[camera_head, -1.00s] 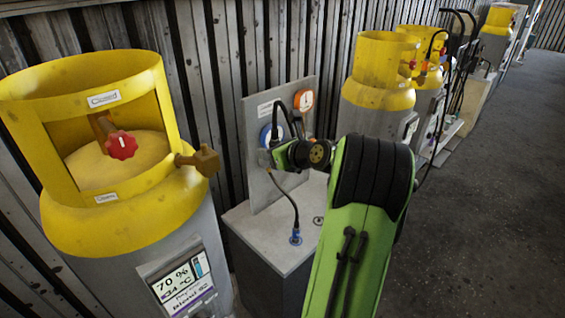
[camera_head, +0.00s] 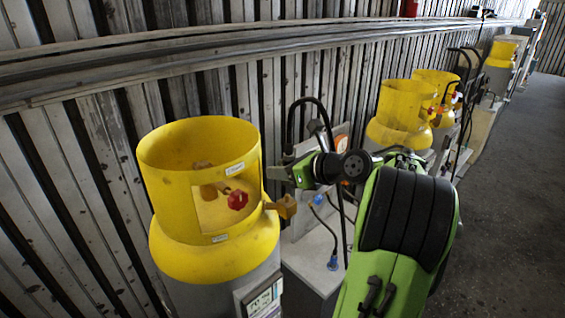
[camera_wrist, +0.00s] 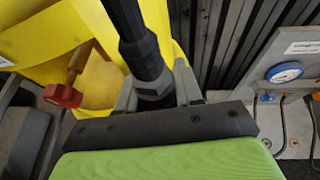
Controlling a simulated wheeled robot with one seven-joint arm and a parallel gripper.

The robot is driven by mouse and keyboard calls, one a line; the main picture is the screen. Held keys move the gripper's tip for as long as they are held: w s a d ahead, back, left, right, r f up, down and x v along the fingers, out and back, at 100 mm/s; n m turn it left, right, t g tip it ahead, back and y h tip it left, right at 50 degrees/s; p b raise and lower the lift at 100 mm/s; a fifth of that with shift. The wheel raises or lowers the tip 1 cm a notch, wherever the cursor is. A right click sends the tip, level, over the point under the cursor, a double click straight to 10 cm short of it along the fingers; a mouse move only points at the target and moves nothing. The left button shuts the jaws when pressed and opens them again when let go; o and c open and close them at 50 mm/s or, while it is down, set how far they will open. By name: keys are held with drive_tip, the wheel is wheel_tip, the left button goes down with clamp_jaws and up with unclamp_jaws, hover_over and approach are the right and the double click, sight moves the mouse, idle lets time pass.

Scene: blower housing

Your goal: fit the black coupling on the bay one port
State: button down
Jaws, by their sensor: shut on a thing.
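My gripper (camera_wrist: 155,92) is shut on the black coupling (camera_wrist: 147,58), at the end of a black hose. In the wrist view the coupling sits between the two grey fingers, with a grey hex part low between them. In the head view my gripper (camera_head: 278,173) is just above the brass side port (camera_head: 287,206) of the nearest yellow-topped cylinder (camera_head: 172,250), bay one by its place. The coupling and port look apart; the exact gap is unclear. The port is not clearly visible in the wrist view.
A red knob (camera_head: 238,200) sits inside the cylinder's yellow collar. A grey cabinet (camera_head: 305,260) with a gauge panel and a blue-plugged cable (camera_head: 332,262) stands right of the cylinder. More yellow-topped cylinders (camera_head: 400,105) line the ribbed wall. Dark floor at right is open.

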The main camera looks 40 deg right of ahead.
drive_tip(key=f+b, duration=0.2)
drive_tip(key=f, duration=0.1)
drive_tip(key=shift+a, duration=0.35)
drive_tip(key=shift+d+r+p, duration=0.2)
drive_tip(key=shift+r+p, duration=0.05)
drive_tip(key=shift+p, duration=0.15)
drive_tip(key=shift+d+p, duration=0.1)
drive_tip(key=shift+p, duration=0.45)
drive_tip(key=shift+a, duration=0.2)
drive_tip(key=shift+f+b, duration=0.75)
drive_tip(key=shift+f, duration=0.7)
drive_tip(key=c, duration=0.7)
unclamp_jaws()
drive_tip(key=shift+d, duration=0.1)
drive_tip(key=shift+o, duration=0.2)
